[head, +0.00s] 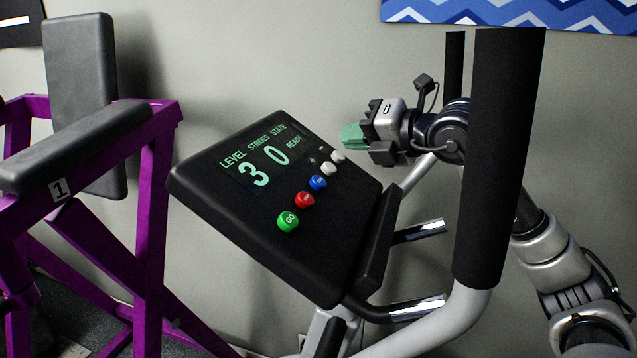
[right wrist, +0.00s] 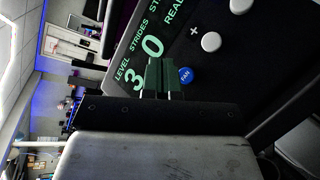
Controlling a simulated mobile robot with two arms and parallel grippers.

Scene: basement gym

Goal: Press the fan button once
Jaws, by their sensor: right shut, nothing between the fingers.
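The fan button is the blue button (head: 318,183) on the black exercise-machine console (head: 240,255). In the right wrist view it reads FAN (right wrist: 185,76) and sits just right of my fingertips. My right gripper (head: 350,137) is shut and empty, with green fingertips, near the upper right edge of the console, apart from the blue button in the head view. Its fingertips also show in the right wrist view (right wrist: 160,76). The console display (head: 268,162) reads level 3, strides 0, state READY. My left gripper is out of view.
A red button (head: 304,200) and a green GO button (head: 288,221) sit below the blue one; two white buttons (head: 328,169) sit above it. A black padded handle (head: 497,150) stands in front of my right arm. A purple bench frame (head: 152,220) stands at left.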

